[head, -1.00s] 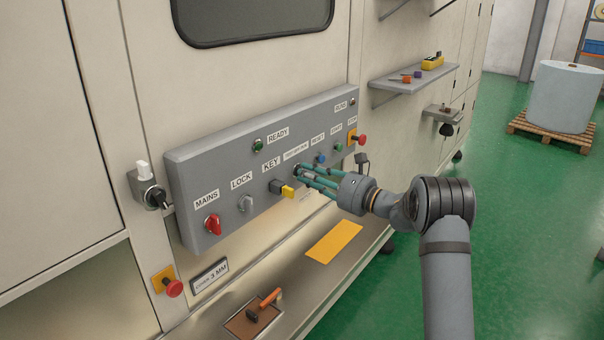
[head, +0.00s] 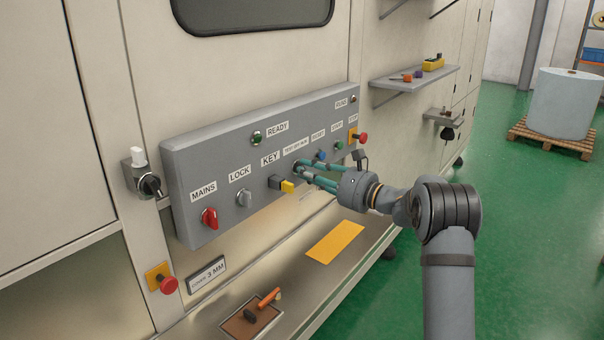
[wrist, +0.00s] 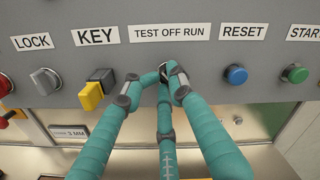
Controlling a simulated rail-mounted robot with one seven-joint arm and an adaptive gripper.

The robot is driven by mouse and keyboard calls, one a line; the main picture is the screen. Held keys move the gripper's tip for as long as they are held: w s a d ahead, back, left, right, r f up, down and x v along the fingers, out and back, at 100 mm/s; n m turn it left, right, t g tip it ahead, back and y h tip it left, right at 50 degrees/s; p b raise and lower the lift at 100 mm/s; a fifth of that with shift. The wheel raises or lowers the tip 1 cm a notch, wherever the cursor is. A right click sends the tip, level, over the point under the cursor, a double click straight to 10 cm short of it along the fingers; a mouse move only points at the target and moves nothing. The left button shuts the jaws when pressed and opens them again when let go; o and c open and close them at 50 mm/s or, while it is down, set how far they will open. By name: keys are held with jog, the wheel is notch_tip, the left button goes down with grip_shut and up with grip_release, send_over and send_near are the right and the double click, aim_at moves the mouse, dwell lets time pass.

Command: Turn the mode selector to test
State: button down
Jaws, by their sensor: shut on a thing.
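The mode selector (wrist: 163,71) sits on the grey control panel (head: 180,165) under the label TEST OFF RUN (wrist: 169,33). My gripper (wrist: 161,84), with teal fingers, is shut on the selector's knob. In the head view my gripper (head: 300,168) reaches the panel from the right. The fingertips cover most of the knob, so I cannot tell which position it points to.
The yellow key switch (wrist: 93,93) is close on the left of the fingers, with the lock knob (wrist: 44,81) beyond it. The blue reset button (wrist: 236,75) and green start button (wrist: 295,73) are on the right. A ledge with a yellow sheet (head: 334,242) runs below the panel.

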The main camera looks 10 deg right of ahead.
jog(key=shift+f, duration=0.7)
jog(key=shift+f+n+b, duration=0.3)
jog(key=shift+n+b, duration=0.5)
jog(key=shift+b, duration=0.85)
jog(key=c, duration=2)
grip_release()
jog(key=shift+r, duration=0.15)
jog(key=shift+o, duration=1.4)
jog(key=shift+w+f, duration=0.4)
jog(key=shift+w, duration=0.3)
jog(key=o, duration=0.4)
jog(key=shift+s+a+r, duration=0.1)
jog(key=shift+s+r, duration=0.15)
jog(key=shift+r, duration=0.15)
jog(key=shift+c, duration=0.2)
jog(key=shift+w, duration=0.15)
jog(key=v, duration=1.2)
